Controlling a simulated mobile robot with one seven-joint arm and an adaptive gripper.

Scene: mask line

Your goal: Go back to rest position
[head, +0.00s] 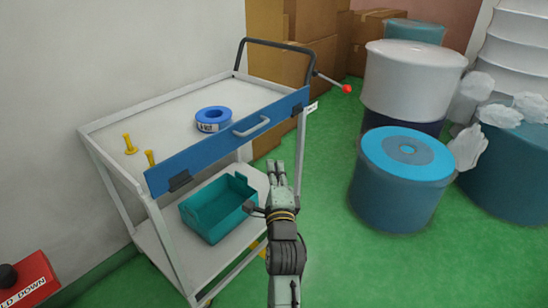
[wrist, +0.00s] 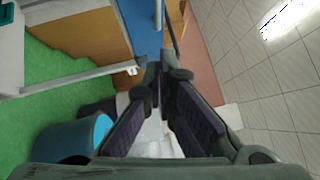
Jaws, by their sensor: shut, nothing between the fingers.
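My gripper (head: 276,172) is shut and empty. In the head view it points up and away, in front of the right end of the white cart (head: 165,100). It is apart from the cart's blue front panel (head: 215,147) and its light handle (head: 250,126). In the wrist view the two dark fingers (wrist: 163,75) come together at the middle.
A blue tape roll (head: 213,119) and two yellow pegs (head: 130,144) are on the cart top. A teal bin (head: 218,207) sits on the lower shelf. Blue drums (head: 402,180) and a white drum (head: 415,80) stand at right. Green floor (head: 335,265) is clear between.

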